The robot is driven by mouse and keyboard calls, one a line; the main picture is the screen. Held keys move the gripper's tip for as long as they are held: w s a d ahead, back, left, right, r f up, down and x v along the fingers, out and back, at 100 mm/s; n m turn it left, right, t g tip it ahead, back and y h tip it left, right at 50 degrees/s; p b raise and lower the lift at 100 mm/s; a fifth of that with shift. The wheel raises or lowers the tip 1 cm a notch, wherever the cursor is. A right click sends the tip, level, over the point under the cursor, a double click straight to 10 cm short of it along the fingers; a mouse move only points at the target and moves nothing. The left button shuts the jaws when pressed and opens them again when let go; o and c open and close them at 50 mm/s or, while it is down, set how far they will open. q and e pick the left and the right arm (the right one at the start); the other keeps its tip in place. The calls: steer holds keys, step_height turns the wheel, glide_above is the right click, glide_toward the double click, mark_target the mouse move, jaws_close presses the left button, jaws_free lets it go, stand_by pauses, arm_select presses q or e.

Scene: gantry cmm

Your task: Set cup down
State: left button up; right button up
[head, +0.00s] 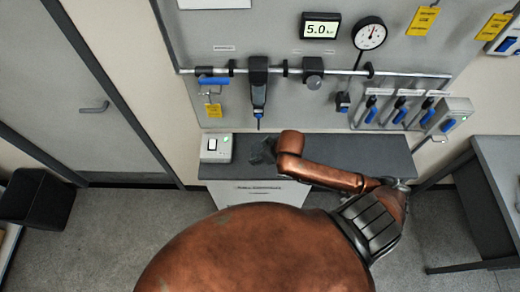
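No cup can be made out in the head view. My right arm reaches in from the right over the dark bench top (390,155), and its copper forearm ends near the middle of the bench. A dark shape at that end, seemingly my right gripper (262,151), is low over or at the bench top. The wrist partly hides it, so its fingers and anything between them cannot be made out. My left gripper is not in view.
A white switch box (215,148) sits at the bench's left end. A wall panel behind holds a rail (320,73) with a hanging probe (258,85), a dial gauge (369,33) and blue-handled valves (398,112). A grey table (498,160) stands right; a black bin (38,198) left.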

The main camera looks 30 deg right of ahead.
steer(key=s+d+n+p, duration=0.1)
steer(key=s+d+p, duration=0.1)
steer(key=s, duration=0.3)
steer(key=shift+y, duration=0.3)
steer(key=w+d+f, duration=0.1)
steer(key=w+f, duration=0.2)
steer(key=w, duration=0.1)
steer(key=w+f+p, duration=0.1)
steer(key=w+f, duration=0.2)
steer(key=w, duration=0.1)
steer(key=w+d+f, duration=0.1)
steer(key=w+f, duration=0.2)
steer(key=w, duration=0.2)
steer(key=shift+d+f+p, duration=0.3)
steer(key=shift+d+p, duration=0.05)
steer(key=shift+w+d+f, duration=0.1)
steer(key=shift+w+f, duration=0.25)
steer(key=shift+f, duration=0.1)
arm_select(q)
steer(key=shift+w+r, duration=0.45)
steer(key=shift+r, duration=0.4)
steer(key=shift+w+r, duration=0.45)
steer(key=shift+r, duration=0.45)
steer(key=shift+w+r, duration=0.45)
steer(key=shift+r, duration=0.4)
arm_select(e)
steer(key=shift+f, duration=1.65)
